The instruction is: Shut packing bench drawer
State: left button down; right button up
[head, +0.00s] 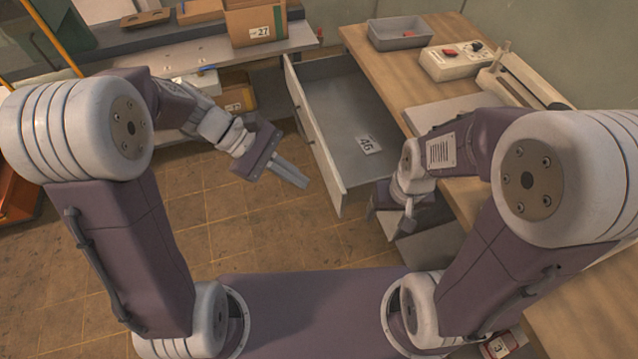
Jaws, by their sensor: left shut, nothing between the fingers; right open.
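The packing bench (375,48) has a wooden top and stands at the right. Its grey drawer (345,105) is pulled well out to the left, with a white front panel (312,135) facing the floor aisle.
On the bench are a grey tray (400,33), a white box with a red switch (452,60) and a long white device (520,82). A second bench (190,55) with cardboard boxes (258,22) stands at the back left. The tiled floor (240,220) left of the drawer is clear.

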pick_arm(q)
jog(key=w+f+n+t+h+b, duration=0.3)
jog(key=w+f+n+h+b, duration=0.4)
jog(key=w+f+b, duration=0.9)
jog(key=w+a+f+n+t+h+b, duration=0.1)
jog(key=w+a+f+t+h+b, duration=0.25)
jog(key=f+b, duration=0.7)
jog(key=n+y+b, duration=0.2)
jog(key=b, duration=0.2)
send_near(328, 176)
jog(key=b+x, duration=0.1)
jog(key=x, duration=0.1)
jog(key=b+x, duration=0.2)
jog(key=x, duration=0.1)
jog(key=shift+w+d+f, duration=0.25)
jog(key=shift+d+f, duration=0.05)
jog(key=shift+d, duration=0.05)
jog(key=shift+w+d+r, duration=0.1)
jog(key=shift+w+d, duration=0.05)
jog(key=shift+d, duration=0.4)
pick_arm(e)
notch_tip(328, 176, down, 37)
jog(key=shift+a+r, duration=0.1)
